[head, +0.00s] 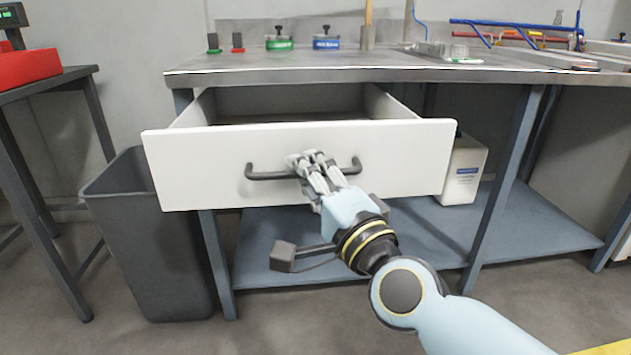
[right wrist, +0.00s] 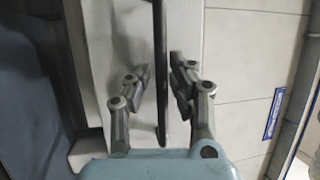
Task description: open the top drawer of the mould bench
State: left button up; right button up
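The top drawer (head: 215,180) of the mould bench (head: 350,77) has a white front and is pulled well out, with its inside showing behind the front. Its dark bar handle (head: 265,173) is in the middle of the front, and the bar also shows in the right wrist view (right wrist: 160,60). My right gripper (head: 312,158) is at the handle, with its fingers (right wrist: 160,78) on either side of the bar. Narrow gaps show between the fingers and the bar, so it looks open around it. My left gripper is out of view.
A dark bin (head: 160,255) stands left of the bench, close to the drawer. A white container (head: 465,170) is on the blue lower shelf (head: 535,225). Green (head: 279,43) and blue-labelled (head: 326,43) pots stand on the benchtop. A red box (head: 28,68) sits on the left table.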

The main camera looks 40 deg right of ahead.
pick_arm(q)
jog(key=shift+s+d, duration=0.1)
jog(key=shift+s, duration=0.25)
pick_arm(e)
jog(key=v, duration=1.2)
